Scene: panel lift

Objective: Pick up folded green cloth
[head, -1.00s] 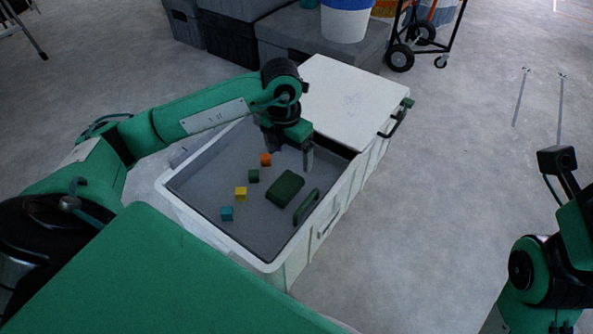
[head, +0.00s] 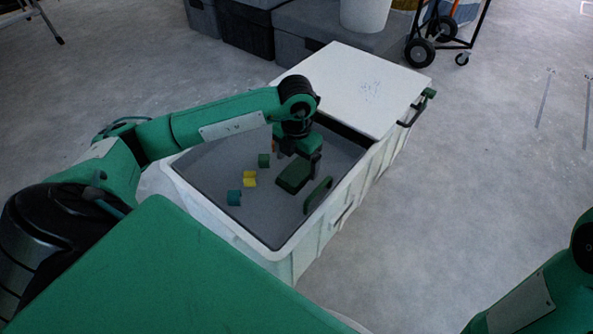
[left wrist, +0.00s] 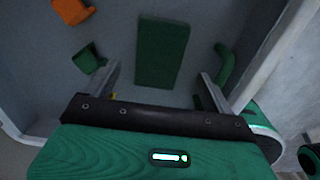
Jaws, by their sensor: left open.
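The folded green cloth (head: 294,176) is a dark green flat block on the floor of the grey-lined white bin (head: 270,247). In the left wrist view the cloth (left wrist: 162,52) stands upright in the picture, ahead of the fingers and between their lines. My left gripper (head: 302,163) is inside the bin, just above and behind the cloth. In the left wrist view its two fingers (left wrist: 159,78) are spread apart with nothing between them. My right arm shows at the lower right of the head view, but its gripper is out of the picture.
A green handle (head: 318,195) is close by on the right, near the bin wall. A white lid (head: 365,85) covers the far part.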

